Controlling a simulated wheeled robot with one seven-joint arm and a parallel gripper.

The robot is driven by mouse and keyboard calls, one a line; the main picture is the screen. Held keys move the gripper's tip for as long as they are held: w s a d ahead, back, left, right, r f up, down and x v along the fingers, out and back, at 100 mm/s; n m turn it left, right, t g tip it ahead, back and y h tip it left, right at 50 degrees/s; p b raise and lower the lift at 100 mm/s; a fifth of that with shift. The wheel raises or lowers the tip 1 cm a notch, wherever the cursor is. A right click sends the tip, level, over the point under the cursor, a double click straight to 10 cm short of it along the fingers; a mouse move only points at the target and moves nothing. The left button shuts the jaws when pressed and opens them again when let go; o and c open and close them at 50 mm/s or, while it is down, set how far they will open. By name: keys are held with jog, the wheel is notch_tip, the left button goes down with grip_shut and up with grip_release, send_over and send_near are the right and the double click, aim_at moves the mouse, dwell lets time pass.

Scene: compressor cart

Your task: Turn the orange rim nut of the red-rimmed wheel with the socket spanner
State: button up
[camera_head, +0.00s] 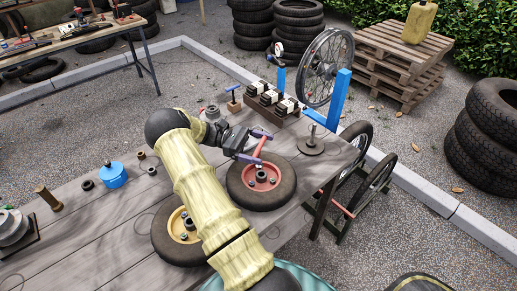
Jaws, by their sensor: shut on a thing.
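The red-rimmed wheel (281,193) lies flat on the wooden bench, its dark tyre around a red hub with several small nuts. I cannot tell which nut is orange at this size. My gripper (256,146) is above the far left side of this wheel, with purple fingertips shut on a red-handled tool, which looks like the socket spanner (257,149). The spanner reaches down toward the red hub. I cannot tell whether its lower end touches a nut. A yellow-rimmed wheel (160,240) lies to the left, partly hidden by my arm.
Behind the gripper stand a blue-handled tool (233,90), a rack of dark and white blocks (270,98) and a spoked wheel (328,66) on blue posts. A round metal stand (310,147) is at right.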

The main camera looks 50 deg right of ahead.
jog(key=shift+s+y, duration=0.1)
jog(key=shift+y, duration=0.2)
jog(key=shift+d+f+m+g+y+b, duration=0.1)
jog(key=shift+m+g+y+b, duration=0.3)
jog(key=shift+m+y, duration=0.8)
jog(key=shift+y, duration=0.3)
jog(key=shift+m+y, duration=0.4)
jog(key=shift+y, duration=0.2)
jog(key=shift+r+m+g+y, duration=0.25)
jog(key=shift+m+g+y, duration=0.05)
jog(key=shift+y, duration=0.2)
jog(key=shift+p, duration=0.5)
jog(key=shift+f+m+y+p, duration=0.1)
jog(key=shift+m+y+p, duration=0.45)
jog(key=shift+p, duration=1.2)
jog(key=shift+n, duration=0.25)
